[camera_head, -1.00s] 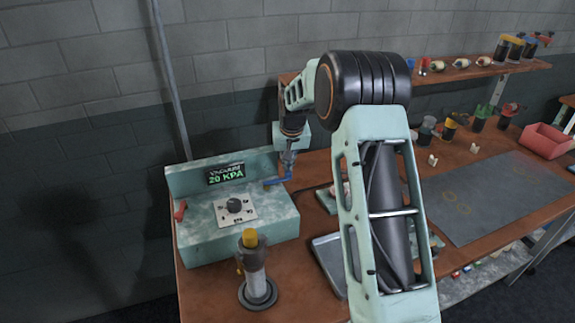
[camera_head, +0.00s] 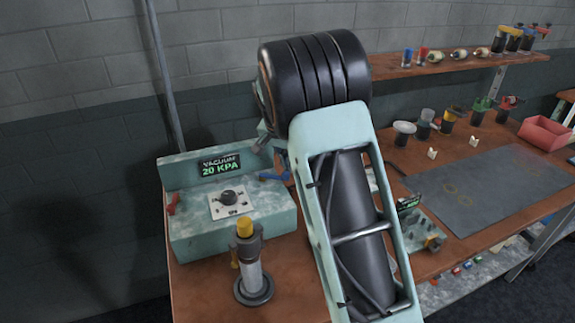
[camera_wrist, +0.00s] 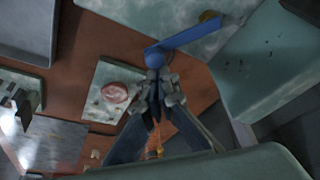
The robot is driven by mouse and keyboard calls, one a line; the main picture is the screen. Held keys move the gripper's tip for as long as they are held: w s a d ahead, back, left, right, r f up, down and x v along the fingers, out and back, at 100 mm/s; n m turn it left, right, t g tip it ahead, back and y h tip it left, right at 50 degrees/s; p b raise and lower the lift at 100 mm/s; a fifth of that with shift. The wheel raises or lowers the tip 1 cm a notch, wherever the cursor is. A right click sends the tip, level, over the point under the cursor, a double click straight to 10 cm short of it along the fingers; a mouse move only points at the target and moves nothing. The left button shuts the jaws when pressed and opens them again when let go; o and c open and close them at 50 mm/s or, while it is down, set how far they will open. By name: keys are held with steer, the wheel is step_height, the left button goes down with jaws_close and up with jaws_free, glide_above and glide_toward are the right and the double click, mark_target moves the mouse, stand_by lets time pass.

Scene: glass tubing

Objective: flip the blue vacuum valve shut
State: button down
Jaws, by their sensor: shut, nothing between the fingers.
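The blue vacuum valve (camera_head: 273,177) is a blue lever at the right end of the pale green vacuum console (camera_head: 190,238). In the wrist view the blue lever (camera_wrist: 185,36) runs from a round blue pivot up and to the right. My gripper (camera_wrist: 154,80) is shut and empty, its fingertips close below the pivot in that picture; I cannot tell whether they touch it. In the head view my arm hides most of the gripper. The console's display (camera_head: 220,167) reads "VACUUM 20 KPA".
A black knob (camera_head: 230,198) and a red lever (camera_head: 172,204) are on the console. A yellow-topped cylinder (camera_head: 251,275) stands in front of it. A dark mat (camera_head: 490,195) and a red bin (camera_head: 545,133) are to the right. A wall is behind.

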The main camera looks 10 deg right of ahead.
steer(key=s+m, duration=0.1)
steer(key=m, duration=0.1)
steer(key=s+a+m+h, duration=0.1)
steer(key=shift+s+m+g, duration=0.15)
steer(key=shift+m+g, duration=0.25)
steer(key=s+a+m, duration=0.1)
steer(key=m, duration=0.1)
steer(key=s+m+g, duration=0.1)
steer(key=m, duration=0.1)
steer(key=shift+a+h, duration=0.3)
steer(key=shift+a, duration=0.1)
steer(key=shift+w, duration=0.1)
steer(key=shift+w+a+p, duration=0.3)
steer(key=shift+w+p, duration=0.15)
steer(key=shift+w, duration=0.2)
steer(key=shift+d, duration=0.15)
